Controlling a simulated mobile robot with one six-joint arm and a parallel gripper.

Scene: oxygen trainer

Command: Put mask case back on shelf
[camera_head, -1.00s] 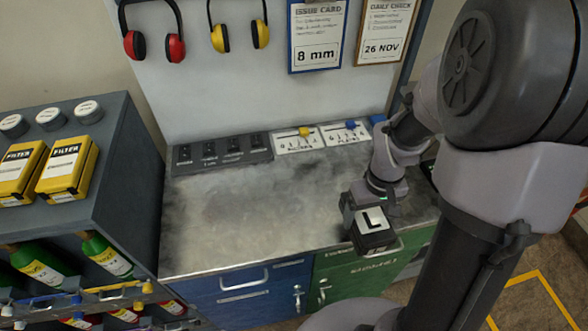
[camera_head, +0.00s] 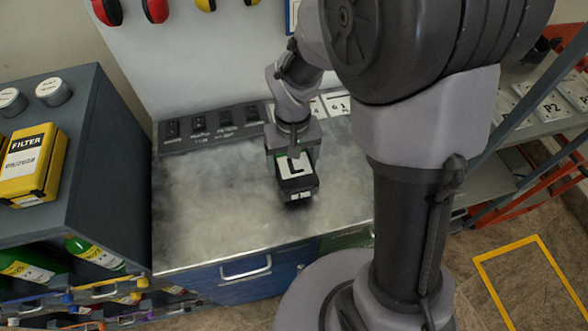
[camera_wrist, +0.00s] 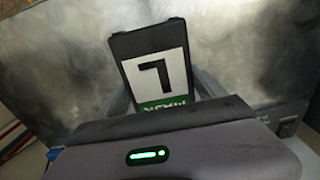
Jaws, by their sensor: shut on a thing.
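The mask case (camera_head: 297,180) is a small black box with a white label marked L and a green strip. My gripper (camera_head: 293,152) is shut on it and holds it over the metal worktop in the head view. I cannot tell how far it is above the surface. In the wrist view the case (camera_wrist: 155,65) shows label up between the fingers, with the L upside down and part of the word MASK on the green strip. The shelf unit at the right (camera_head: 522,120) has grey boards, one with a P2 label.
The metal worktop (camera_head: 200,225) is clear left of the case. A dark rack (camera_head: 105,175) with a yellow filter box (camera_head: 32,165) and green bottles stands left. Yellow floor tape (camera_head: 510,250) lies at the right.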

